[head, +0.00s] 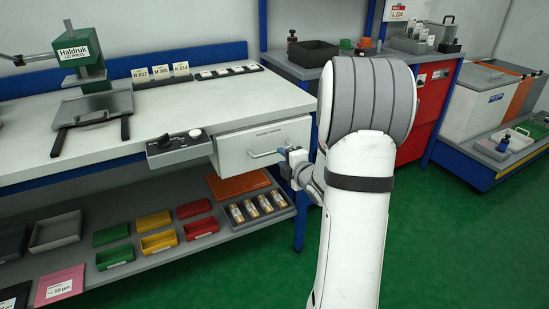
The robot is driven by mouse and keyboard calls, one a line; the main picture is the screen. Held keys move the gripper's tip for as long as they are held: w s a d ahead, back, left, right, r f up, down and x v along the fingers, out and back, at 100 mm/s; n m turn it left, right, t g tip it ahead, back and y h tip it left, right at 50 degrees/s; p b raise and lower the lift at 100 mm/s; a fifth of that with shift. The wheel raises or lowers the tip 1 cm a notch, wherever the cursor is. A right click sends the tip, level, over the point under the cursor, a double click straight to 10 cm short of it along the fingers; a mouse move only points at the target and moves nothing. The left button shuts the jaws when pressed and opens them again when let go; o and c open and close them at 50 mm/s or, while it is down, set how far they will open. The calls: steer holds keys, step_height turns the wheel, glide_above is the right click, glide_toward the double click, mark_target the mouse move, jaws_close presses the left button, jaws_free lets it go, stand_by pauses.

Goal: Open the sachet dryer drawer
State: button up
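The sachet dryer drawer (236,152) is a white front with a metal bar handle (264,154), set under the right end of the white workbench. The small label on it is too small to read. My gripper (285,153) is at the right end of the handle, with my white arm reaching in from the lower right. The fingers are small and partly hidden by my wrist, so I cannot tell whether they are closed around the bar or only beside it. No drawer interior shows, and I cannot tell whether the front stands out from the bench.
A control box (180,148) with knobs juts out left of the drawer. Below, a grey shelf (120,272) carries colored bins and a tray of small jars (258,207). A blue bench leg (300,222) stands near my wrist. Green floor (245,285) is clear in front.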

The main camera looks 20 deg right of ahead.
mark_target(274, 152)
steer(key=x, duration=0.5)
steer(key=shift+w+b, duration=0.25)
steer(key=shift+b, duration=0.05)
steer(key=shift+c, duration=0.4)
jaws_close()
